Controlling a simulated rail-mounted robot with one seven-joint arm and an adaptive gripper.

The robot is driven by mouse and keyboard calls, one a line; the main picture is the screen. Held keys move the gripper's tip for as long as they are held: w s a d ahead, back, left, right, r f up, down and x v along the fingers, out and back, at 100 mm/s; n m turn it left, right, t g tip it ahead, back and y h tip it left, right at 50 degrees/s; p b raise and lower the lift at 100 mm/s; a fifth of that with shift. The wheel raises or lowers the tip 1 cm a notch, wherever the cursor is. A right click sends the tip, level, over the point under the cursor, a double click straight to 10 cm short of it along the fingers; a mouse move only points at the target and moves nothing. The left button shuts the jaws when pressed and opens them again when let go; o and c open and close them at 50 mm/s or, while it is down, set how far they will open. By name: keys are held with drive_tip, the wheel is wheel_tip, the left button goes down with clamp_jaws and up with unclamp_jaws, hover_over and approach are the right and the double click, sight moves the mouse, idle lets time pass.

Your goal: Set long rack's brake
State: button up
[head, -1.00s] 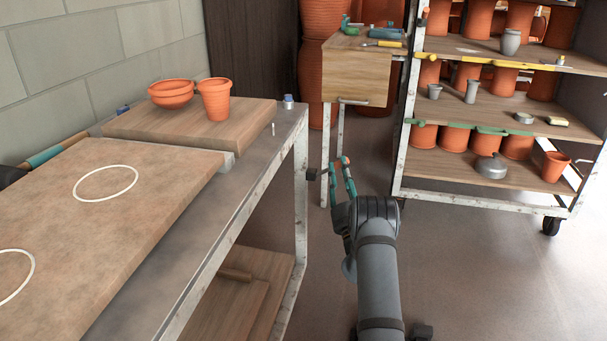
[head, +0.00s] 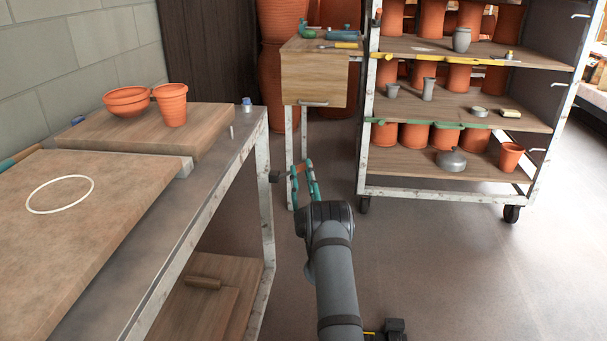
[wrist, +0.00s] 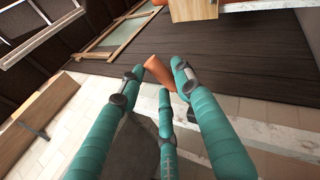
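A wheeled metal rack (head: 364,160) stands at the back right in the head view, with wooden shelves of pots; I cannot tell if it is the long rack. Its front-right caster (head: 512,213) and front-left caster (head: 363,205) touch the floor. No brake lever can be made out on either. My gripper (head: 303,168) is left of this rack, by the wooden cabinet's legs and apart from the rack. In the wrist view its teal fingers (wrist: 158,76) are spread with nothing clearly held. An orange-brown object (wrist: 160,72) shows beyond the tips.
A metal table (head: 215,165) with boards and two terracotta pots is on the left. A wooden cabinet (head: 312,82) with tools on top stands behind my gripper. Another rack (head: 592,96) is cut off at the right edge. The floor (head: 450,270) before the wheeled rack is clear.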

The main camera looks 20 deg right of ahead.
drive_tip(key=v, duration=1.2)
idle(0.5)
drive_tip(key=shift+d+r, duration=0.1)
idle(0.4)
drive_tip(key=shift+x, duration=5.9)
